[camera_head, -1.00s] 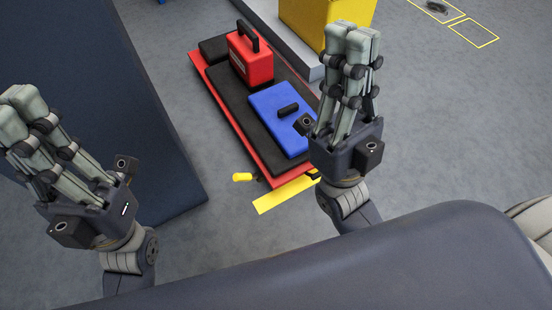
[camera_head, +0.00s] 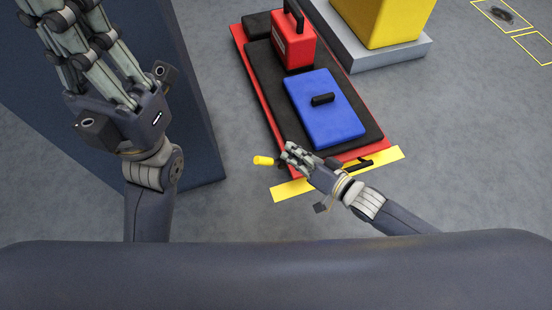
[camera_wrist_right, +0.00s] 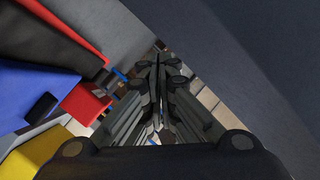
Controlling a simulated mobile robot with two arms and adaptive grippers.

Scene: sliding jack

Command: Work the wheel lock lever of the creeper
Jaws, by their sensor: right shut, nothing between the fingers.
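The creeper is a low red board with a black pad (camera_head: 268,95), lying on the floor at centre in the head view. The wheel lock lever with a yellow grip (camera_head: 263,160) sticks out left from its near end. My right gripper (camera_head: 288,150) is shut and empty, just right of the yellow grip at the creeper's near edge; I cannot tell whether it touches. It hides part of that edge and the lever's base. In the right wrist view the creeper's red edge (camera_wrist_right: 72,24) shows at left. My left gripper (camera_head: 65,8) is raised at upper left, its fingertips partly cut off.
A red toolbox (camera_head: 293,48) and a blue case (camera_head: 322,108) lie on the creeper. A yellow strip (camera_head: 290,190) marks the floor at its near end. A yellow block (camera_head: 383,18) on a grey plinth (camera_head: 385,55) stands right. A dark blue block (camera_head: 200,150) stands left.

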